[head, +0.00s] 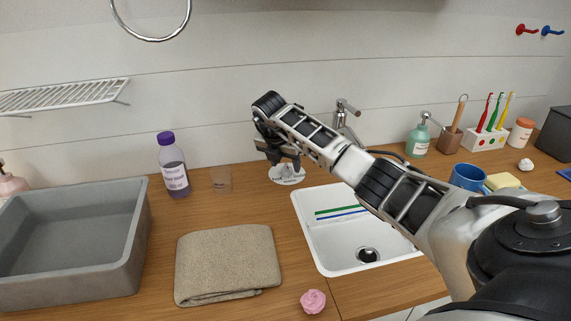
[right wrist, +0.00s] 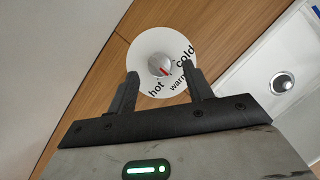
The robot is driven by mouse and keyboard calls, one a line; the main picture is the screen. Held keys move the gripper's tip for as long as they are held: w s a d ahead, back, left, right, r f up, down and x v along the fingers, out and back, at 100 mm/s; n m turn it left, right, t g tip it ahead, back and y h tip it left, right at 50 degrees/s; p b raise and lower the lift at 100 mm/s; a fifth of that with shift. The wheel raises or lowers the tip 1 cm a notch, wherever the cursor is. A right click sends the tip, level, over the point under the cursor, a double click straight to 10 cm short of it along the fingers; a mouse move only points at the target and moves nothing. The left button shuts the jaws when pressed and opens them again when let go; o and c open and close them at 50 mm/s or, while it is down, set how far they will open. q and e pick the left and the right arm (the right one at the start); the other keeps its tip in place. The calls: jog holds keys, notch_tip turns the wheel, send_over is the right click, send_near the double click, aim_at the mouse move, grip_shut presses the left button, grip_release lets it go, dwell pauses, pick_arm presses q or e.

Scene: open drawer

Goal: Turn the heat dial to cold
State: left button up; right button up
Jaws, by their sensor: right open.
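The heat dial is a white disc (right wrist: 138,52) with a round grey knob (right wrist: 160,65) and the words hot, warm and cold. The red mark on the knob points to the lower right in the right wrist view, roughly toward warm. In the head view the dial (head: 287,177) is on the wooden counter behind the sink, partly hidden by my right gripper (head: 284,162). My right gripper also shows in the right wrist view (right wrist: 163,78), open and empty. Its fingers are spread on either side of the knob's line, and contact with the knob cannot be told. My left gripper is out of view.
A white sink (head: 335,254) with a faucet (head: 342,118) is right of the dial. A folded towel (head: 228,262), a grey basin (head: 128,245) and a pink item (head: 313,301) lie nearer.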

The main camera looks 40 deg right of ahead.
jog(key=shift+x, duration=0.85)
jog(key=c, duration=1)
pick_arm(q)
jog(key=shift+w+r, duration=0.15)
pick_arm(e)
jog(key=shift+o, duration=0.2)
